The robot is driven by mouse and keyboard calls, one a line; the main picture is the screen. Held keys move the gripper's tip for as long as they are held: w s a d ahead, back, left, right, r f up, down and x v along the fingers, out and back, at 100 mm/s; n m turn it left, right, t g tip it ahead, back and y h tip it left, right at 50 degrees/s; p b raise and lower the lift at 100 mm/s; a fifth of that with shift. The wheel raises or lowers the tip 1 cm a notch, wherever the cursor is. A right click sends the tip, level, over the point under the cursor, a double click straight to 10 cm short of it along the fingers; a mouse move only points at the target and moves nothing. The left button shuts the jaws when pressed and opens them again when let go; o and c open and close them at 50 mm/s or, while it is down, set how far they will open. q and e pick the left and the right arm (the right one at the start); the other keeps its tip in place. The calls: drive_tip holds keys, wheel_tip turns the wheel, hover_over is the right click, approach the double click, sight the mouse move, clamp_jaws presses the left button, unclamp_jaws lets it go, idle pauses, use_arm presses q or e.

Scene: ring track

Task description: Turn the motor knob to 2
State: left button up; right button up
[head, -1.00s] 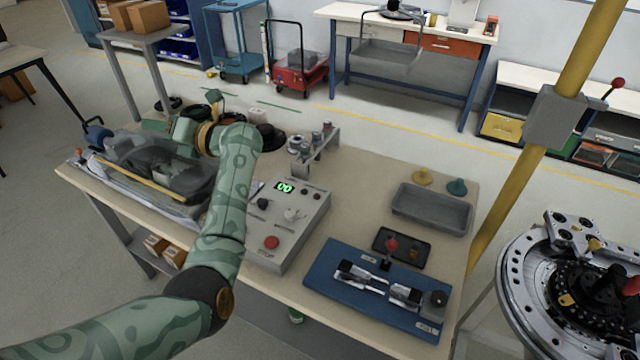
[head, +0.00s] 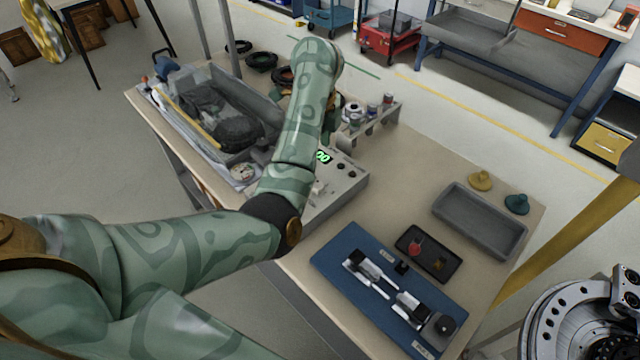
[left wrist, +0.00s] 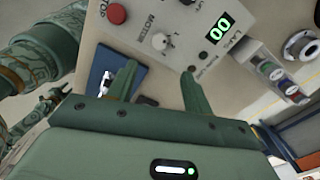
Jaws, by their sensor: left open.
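The grey control box (head: 345,190) stands on the table, partly hidden behind my left arm in the head view. In the left wrist view the white motor knob (left wrist: 161,42) is on its panel (left wrist: 178,62), beside the MOTOR lettering. The red stop button (left wrist: 117,14) is left of it, and the green display (left wrist: 220,28) reads 00. The display also shows in the head view (head: 323,157). My left gripper (left wrist: 159,69) is open and empty. Its two fingers point at the panel, just short of the knob in the picture, apparently not touching it.
A blue board (head: 375,290) with metal fittings, a small black tray (head: 429,254) and a grey bin (head: 480,220) lie right of the box. A rack of spools (head: 365,118) stands behind it. A cluttered grey tray (head: 215,115) is to the left.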

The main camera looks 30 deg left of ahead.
sight(318, 185)
use_arm(q)
wheel_tip(318, 185, down, 12)
drive_tip(key=b, duration=0.6)
drive_tip(key=shift+s+a+f, duration=0.1)
drive_tip(key=shift+a+f, duration=0.05)
drive_tip(key=c, duration=1)
